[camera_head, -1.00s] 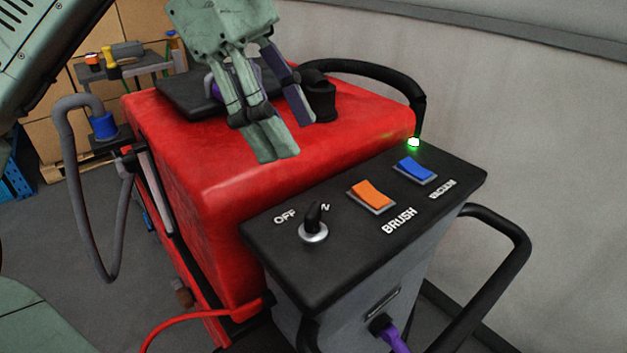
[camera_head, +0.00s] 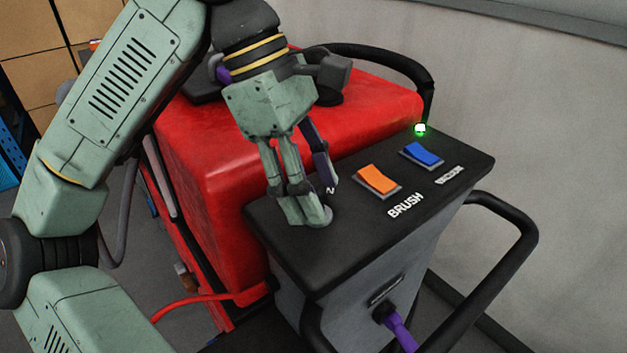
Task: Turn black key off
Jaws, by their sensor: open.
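The OFF label is covered, and only part of the N of the ON label (camera_head: 330,190) shows. My gripper (camera_head: 314,205) is open, pointing down over the key's spot on the black control panel (camera_head: 350,245). One finger pair is in front of the key and the dark finger is to its right. I cannot tell whether the fingers touch the key or which way it points.
An orange BRUSH switch (camera_head: 377,180) sits close right of my gripper, with a blue VACUUM switch (camera_head: 423,154) beyond it. A green light (camera_head: 420,128) glows at the panel's back corner. The red tank (camera_head: 210,150) rises behind; a black handle (camera_head: 525,235) loops at the right.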

